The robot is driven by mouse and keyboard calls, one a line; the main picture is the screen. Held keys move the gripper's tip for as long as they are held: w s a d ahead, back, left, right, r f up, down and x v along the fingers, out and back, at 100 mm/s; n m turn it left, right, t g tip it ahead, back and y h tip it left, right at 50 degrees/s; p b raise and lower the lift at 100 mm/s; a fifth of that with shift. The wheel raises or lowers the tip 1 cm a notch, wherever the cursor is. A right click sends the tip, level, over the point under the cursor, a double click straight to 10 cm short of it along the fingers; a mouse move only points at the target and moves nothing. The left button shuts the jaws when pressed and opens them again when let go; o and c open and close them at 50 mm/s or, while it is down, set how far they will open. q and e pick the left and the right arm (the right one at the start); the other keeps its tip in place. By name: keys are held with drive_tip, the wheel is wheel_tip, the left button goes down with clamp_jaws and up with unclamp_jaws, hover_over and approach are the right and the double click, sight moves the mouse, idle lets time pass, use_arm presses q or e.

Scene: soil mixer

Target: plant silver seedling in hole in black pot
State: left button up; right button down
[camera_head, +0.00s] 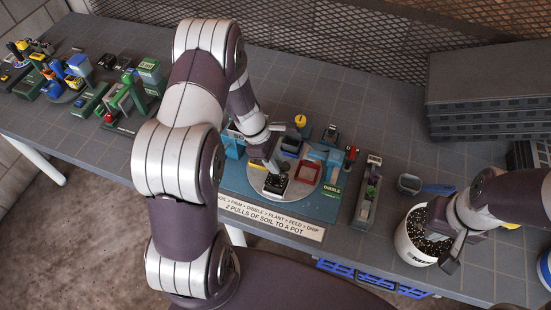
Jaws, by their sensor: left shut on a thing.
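A small black pot (275,186) with a dark top stands on the near part of the round turntable (304,196) on the blue mat. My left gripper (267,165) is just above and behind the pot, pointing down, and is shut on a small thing. Its fingers hide that thing, so I cannot make out the silver seedling. The hole in the pot is too small to see. My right gripper (450,250) is at the right side of a white bucket of speckled soil (414,238). I cannot tell whether its fingers are apart.
A red-rimmed container (304,172) is beside the pot on the turntable. A narrow grey tray (368,196) and a grey cup (409,184) stand to the right. Several green and blue models (75,75) crowd the table's left. A grey drawer cabinet (490,90) stands back right.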

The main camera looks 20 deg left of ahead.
use_arm(q)
drive_tip(key=shift+d+f+b, duration=0.1)
drive_tip(key=shift+f+b, duration=0.6)
drive_tip(key=shift+f, duration=0.25)
drive_tip(key=shift+f+b, duration=1.35)
drive_tip(key=shift+f, duration=0.3)
drive_tip(key=o, duration=0.9)
